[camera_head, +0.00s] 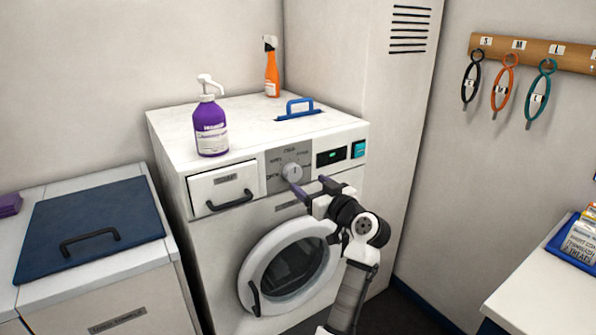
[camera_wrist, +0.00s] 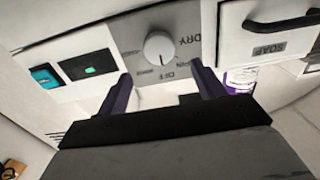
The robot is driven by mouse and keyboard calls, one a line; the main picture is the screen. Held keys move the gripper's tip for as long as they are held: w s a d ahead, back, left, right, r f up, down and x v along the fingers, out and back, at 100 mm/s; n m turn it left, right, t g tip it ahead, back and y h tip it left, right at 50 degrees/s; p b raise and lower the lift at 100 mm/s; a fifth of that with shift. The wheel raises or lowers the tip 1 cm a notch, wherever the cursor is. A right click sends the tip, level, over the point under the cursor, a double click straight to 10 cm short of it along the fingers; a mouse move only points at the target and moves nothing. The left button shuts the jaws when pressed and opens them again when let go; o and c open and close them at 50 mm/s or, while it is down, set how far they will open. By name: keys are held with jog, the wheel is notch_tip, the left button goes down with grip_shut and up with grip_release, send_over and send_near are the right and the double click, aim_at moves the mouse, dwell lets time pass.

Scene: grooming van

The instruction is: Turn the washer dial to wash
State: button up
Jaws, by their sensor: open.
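The washer (camera_head: 215,250) is white and stands in the middle of the head view. Its dial (camera_head: 292,172) is a pale round knob on a grey label panel (camera_head: 273,184), between the soap drawer and the display. In the wrist view, which is turned over, the dial (camera_wrist: 158,47) has a dark pointer line toward the label that looks like OFF; DRY is readable at its right and other labels are too blurred. My gripper (camera_head: 313,188) is open and empty, just below the dial. In the wrist view its fingers (camera_wrist: 160,75) stand apart either side of the dial's lower area, not visibly touching it.
The soap drawer (camera_head: 222,187) has a dark handle. A display (camera_head: 330,157) and a teal button (camera_head: 358,150) are right of the dial. The round door (camera_head: 257,283) is below. A purple pump bottle (camera_head: 210,128), orange spray bottle (camera_head: 271,72) and blue-handled item (camera_head: 300,107) sit on top.

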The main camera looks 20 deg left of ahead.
aim_at(295, 173)
jog(key=p+x, duration=0.1)
jog(key=x, duration=0.5)
jog(key=shift+r+p, duration=0.15)
jog(key=shift+p, duration=0.15)
jog(key=shift+w+a, duration=0.3)
jog(key=shift+a, duration=0.1)
jog(key=c, duration=0.9)
jog(key=shift+c, duration=0.2)
